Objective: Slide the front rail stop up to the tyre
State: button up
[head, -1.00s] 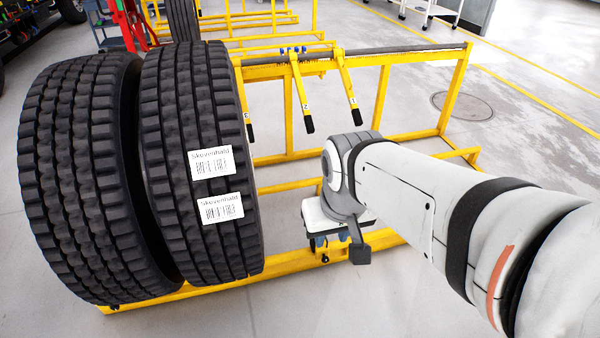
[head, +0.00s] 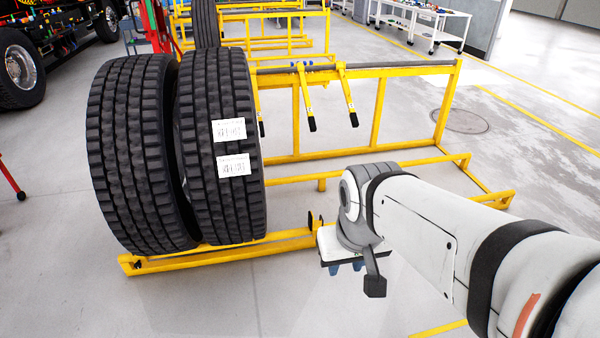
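Two large black tyres stand upright side by side on the yellow rack. The right tyre (head: 222,200) carries two white labels; the left tyre (head: 130,160) is beside it. The front rail (head: 225,255) runs low beneath them. A small dark upright piece with yellow beside it, perhaps the front rail stop (head: 315,222), shows on this rail, right of the right tyre and apart from it. My gripper (head: 346,266) is just right of and nearer than that piece, pointing down. Its blue finger parts show under the white body, but their tips and gap are unclear.
Two yellow levers with black ends (head: 349,100) hang from the rear rail (head: 400,68); a third black end shows beside the right tyre. Bare floor lies in front of the rack. A white trolley (head: 440,25) stands far back.

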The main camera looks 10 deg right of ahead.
aim_at(314, 225)
jog(key=z, duration=0.45)
jog(key=i, duration=0.95)
jog(key=z, duration=0.55)
jog(key=i, duration=1.15)
jog(key=u, duration=0.5)
jog(key=k, duration=0.85)
jog(key=u, duration=0.15)
jog(key=i, duration=0.9)
jog(key=z, duration=0.1)
